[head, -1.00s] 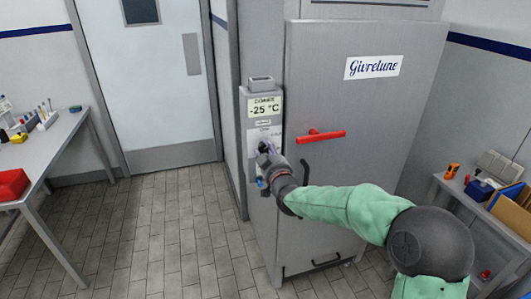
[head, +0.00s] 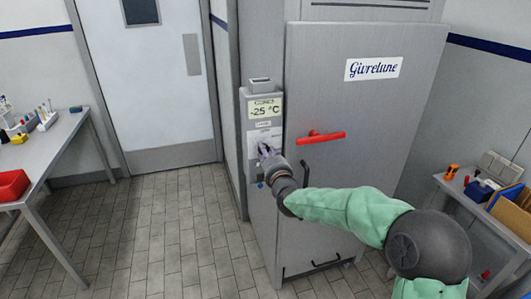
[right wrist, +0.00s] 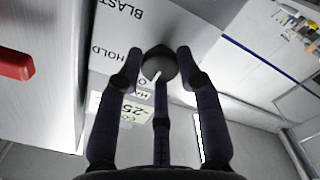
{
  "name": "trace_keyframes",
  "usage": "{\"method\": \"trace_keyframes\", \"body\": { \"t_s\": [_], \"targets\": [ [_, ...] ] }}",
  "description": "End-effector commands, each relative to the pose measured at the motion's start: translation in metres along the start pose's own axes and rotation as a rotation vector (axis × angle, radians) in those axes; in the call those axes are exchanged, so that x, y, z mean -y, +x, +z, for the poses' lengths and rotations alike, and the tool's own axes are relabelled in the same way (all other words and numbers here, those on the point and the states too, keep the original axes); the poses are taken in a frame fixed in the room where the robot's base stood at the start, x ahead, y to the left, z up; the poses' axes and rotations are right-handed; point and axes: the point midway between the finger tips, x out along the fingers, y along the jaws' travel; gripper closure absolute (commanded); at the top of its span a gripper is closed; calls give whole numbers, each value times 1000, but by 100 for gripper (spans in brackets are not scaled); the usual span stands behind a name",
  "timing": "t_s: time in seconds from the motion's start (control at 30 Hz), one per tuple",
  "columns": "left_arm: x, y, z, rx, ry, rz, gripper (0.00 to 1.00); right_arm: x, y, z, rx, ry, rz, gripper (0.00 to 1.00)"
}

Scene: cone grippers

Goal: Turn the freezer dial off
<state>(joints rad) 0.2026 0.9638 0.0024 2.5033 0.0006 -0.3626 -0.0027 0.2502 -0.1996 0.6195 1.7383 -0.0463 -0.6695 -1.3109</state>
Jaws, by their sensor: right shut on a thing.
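The freezer dial (right wrist: 158,66) is a dark round knob with a white pointer line, on the pale control panel (head: 262,136) at the freezer's left front. In the right wrist view, which is upside down, the line points down and slightly left, towards a partly hidden label starting with O. HOLD and BLAST labels show farther up. My right gripper (right wrist: 158,75) is shut on the dial, its dark fingers around the knob; in the head view the gripper (head: 264,152) covers it. The display (head: 264,109) above reads -25 °C. My left gripper is out of view.
The freezer door (head: 370,110) has a red handle (head: 320,136) right of the panel. A side table (head: 470,190) with small items stands at right, a bench (head: 60,150) with a red bin (head: 12,186) at left. The tiled floor between is clear.

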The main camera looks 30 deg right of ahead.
Motion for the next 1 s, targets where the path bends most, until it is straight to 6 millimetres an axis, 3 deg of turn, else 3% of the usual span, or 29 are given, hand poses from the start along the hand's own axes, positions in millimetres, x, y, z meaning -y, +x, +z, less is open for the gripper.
{"method": "trace_keyframes", "body": {
  "t_s": [0.63,0.67,0.73,1.0],
  "targets": [
    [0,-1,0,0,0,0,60,6,-1,4,8,-54,-13,96],
    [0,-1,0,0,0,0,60,6,-1,4,8,-54,-13,61],
    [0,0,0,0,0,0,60,6,-1,4,7,-53,-13,41],
    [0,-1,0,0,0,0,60,3,0,2,3,-54,-5,40]
  ]
}}
